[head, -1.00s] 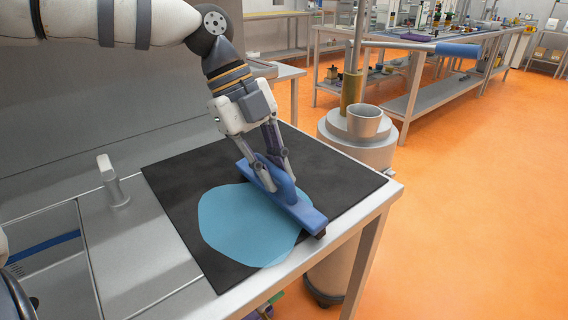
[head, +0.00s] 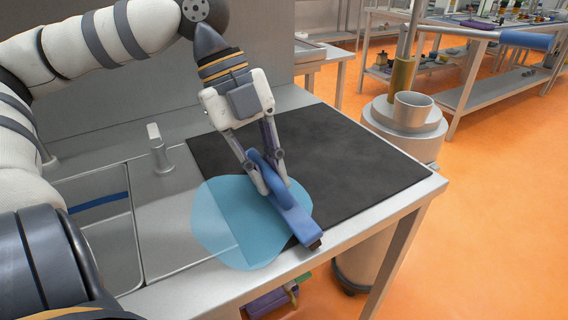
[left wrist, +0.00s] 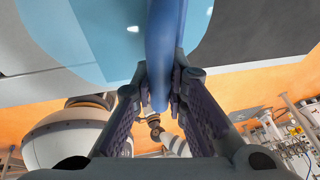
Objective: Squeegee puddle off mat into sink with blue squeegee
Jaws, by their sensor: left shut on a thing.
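My left gripper (head: 263,172) is shut on the handle of the blue squeegee (head: 292,216), whose bar slants across the right part of the light blue puddle (head: 228,222). The puddle lies partly on the black mat (head: 340,165) and partly on the bare steel counter to its left. The squeegee handle (left wrist: 163,50) also fills the middle of the left wrist view, between the fingers. The sink (head: 107,238) is open at the left, with a short faucet (head: 159,150) behind it. My right gripper is not in view.
The steel counter (head: 190,290) ends at a front edge and a right corner. A grey cylinder with a cup (head: 412,108) stands beyond the right end. A purple and green item (head: 272,300) lies below the counter. The right part of the mat is clear.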

